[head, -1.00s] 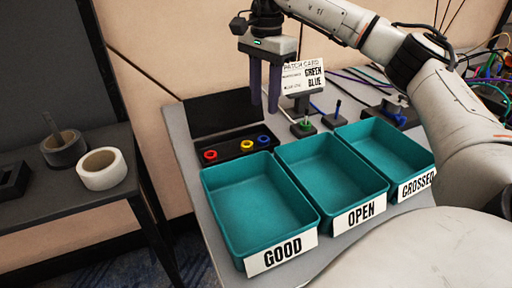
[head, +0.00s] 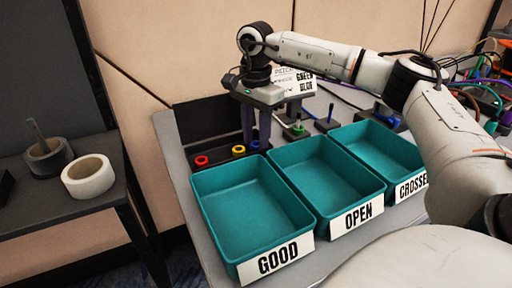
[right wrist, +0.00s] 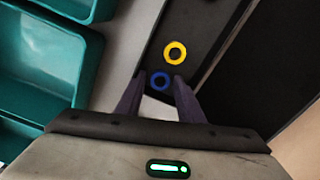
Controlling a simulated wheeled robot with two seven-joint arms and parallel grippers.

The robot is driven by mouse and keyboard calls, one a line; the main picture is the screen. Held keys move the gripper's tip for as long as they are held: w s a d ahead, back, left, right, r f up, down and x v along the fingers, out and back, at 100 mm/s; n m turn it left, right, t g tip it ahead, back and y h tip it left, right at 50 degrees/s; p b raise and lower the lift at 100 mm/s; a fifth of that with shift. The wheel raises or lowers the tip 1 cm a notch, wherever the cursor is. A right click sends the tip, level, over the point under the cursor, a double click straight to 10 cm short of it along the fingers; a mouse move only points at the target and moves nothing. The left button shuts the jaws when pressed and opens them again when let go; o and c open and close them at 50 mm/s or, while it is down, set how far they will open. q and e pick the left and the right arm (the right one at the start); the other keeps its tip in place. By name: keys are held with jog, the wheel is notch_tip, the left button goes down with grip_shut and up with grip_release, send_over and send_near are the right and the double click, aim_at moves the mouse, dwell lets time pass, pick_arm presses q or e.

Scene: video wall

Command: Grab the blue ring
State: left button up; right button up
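The blue ring (right wrist: 161,81) lies on a black holder (right wrist: 186,45) beside the yellow ring (right wrist: 174,52). My right gripper (head: 256,139) points down over the blue ring (head: 255,144), its two purple fingers apart. Whether the tips are down at the ring's height I cannot tell. The yellow ring (head: 238,150) and a red ring (head: 201,161) are to its left in the head view. My left gripper is out of view.
Teal bins labelled GOOD (head: 250,206), OPEN (head: 330,180) and CROSSED (head: 378,152) stand in front of the holder. A patch card (head: 303,84) and small posts stand behind. Tape rolls (head: 88,177) sit on a dark side table at left.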

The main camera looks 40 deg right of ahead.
jog(key=shift+c, duration=0.4)
jog(key=c, duration=0.7)
jog(key=shift+r, duration=0.1)
